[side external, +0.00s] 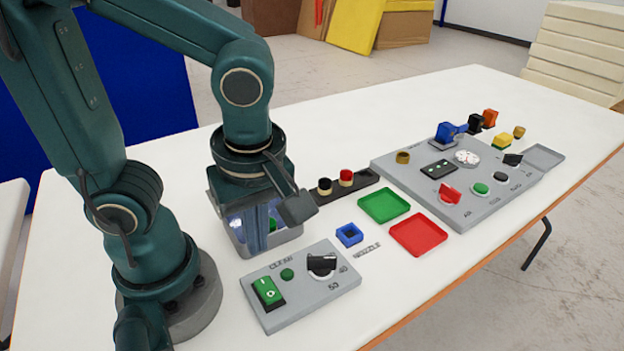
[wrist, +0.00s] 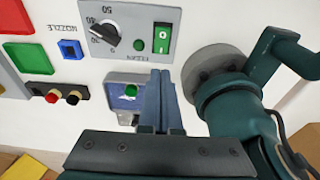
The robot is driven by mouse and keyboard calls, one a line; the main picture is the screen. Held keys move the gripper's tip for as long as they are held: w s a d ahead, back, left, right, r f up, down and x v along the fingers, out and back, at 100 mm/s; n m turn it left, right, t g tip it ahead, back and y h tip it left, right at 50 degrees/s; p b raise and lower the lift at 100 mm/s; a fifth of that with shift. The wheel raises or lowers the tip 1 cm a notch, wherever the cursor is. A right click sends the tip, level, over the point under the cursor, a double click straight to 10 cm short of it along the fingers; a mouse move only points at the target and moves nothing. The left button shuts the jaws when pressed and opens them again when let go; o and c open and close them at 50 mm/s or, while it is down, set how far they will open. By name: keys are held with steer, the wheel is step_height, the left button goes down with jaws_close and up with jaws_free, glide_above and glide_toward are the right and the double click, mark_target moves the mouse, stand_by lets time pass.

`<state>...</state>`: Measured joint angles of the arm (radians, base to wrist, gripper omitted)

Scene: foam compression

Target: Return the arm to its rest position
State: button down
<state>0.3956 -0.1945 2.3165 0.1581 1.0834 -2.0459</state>
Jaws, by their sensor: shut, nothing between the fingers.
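My arm is bent over the left part of the white table (side external: 330,300). Whether the fingers touch the box, I cannot tell.
A grey CLEAN panel (side external: 327,291) with a green switch and black knob stands in front of the box. A blue square holder (side external: 349,235), green tray (side external: 384,205), red tray (side external: 419,235) and black rack (side external: 325,196) lie right. A larger control panel (side external: 470,208) stands farther right.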

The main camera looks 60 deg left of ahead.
steer(key=shift+r, duration=0.1)
steer(key=w+a+r+m+t+h, duration=0.1)
steer(key=r+m+t, duration=0.4)
steer(key=m, duration=1.3)
steer(key=shift+w+a+t+h, duration=0.35)
steer(key=shift+w+a, duration=0.25)
steer(key=shift+w, duration=0.5)
